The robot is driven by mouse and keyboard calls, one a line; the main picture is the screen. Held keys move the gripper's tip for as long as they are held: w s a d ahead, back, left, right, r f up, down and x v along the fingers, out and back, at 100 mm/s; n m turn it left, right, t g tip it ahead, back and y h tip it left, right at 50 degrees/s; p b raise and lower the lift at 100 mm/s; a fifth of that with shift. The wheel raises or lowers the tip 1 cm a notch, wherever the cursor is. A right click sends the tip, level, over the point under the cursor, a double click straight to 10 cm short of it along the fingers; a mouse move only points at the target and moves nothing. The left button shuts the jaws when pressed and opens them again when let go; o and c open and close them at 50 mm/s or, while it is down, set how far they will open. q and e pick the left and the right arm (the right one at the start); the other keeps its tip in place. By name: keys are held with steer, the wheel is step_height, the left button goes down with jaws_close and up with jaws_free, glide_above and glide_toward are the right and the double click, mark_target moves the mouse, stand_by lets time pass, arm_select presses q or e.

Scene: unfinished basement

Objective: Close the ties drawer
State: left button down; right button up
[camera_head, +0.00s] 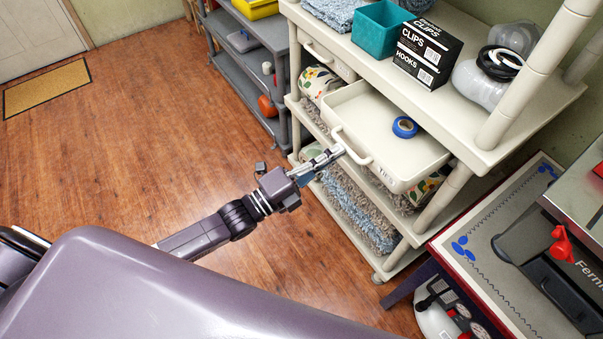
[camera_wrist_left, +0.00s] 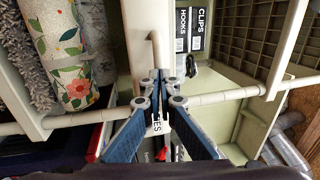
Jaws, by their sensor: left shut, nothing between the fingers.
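The cream drawer (camera_head: 364,108) is pulled well out of the cream shelf unit, with a roll of blue tape (camera_head: 405,127) inside. In the wrist view, a label (camera_wrist_left: 160,127) ending in "ES" shows partly behind the fingers. My right gripper is out of view.
Another drawer (camera_head: 326,60) sits pushed in to the left. A teal bin (camera_head: 379,28) and a black clips box (camera_head: 427,52) stand on the shelf above. Rolled rugs (camera_head: 357,207) fill the lower shelf. A workbench (camera_head: 492,262) stands at right; open wood floor (camera_head: 150,130) lies left.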

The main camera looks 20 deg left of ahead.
mark_target(381, 136)
arm_select(q)
steer(key=f+b+x, duration=0.1)
steer(key=b+x, duration=0.1)
steer(key=x, duration=0.3)
steer(key=f+b+x, duration=0.1)
steer(key=x, duration=0.4)
steer(key=f+b+x, duration=0.1)
steer(key=b+x, duration=0.1)
steer(key=x, duration=0.3)
steer(key=shift+w+d+b, duration=0.2)
steer(key=shift+b, duration=0.15)
steer(key=shift+r, duration=0.25)
steer(key=shift+a, duration=0.1)
